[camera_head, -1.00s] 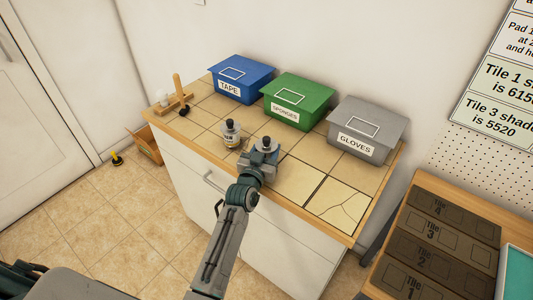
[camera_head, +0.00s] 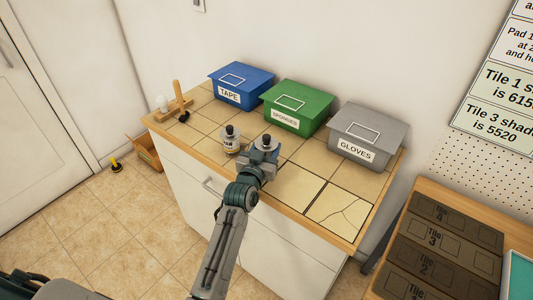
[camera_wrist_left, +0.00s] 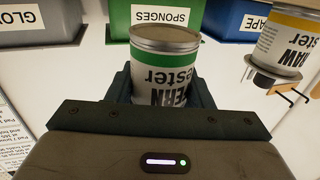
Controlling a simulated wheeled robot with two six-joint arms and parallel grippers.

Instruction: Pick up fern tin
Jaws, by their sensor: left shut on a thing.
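In the left wrist view the fern tin (camera_wrist_left: 164,68) sits between the fingers, with a green band, black lettering upside down and a grey round end. I cannot tell whether the fern tin touches the counter. My right gripper is not in view.
Blue TAPE (camera_head: 240,83), green SPONGES (camera_head: 297,107) and grey GLOVES (camera_head: 367,132) bins line the counter's back. A wooden stand (camera_head: 180,105) is at its left end. The counter's front right (camera_head: 300,190) is clear, with a cracked tile.

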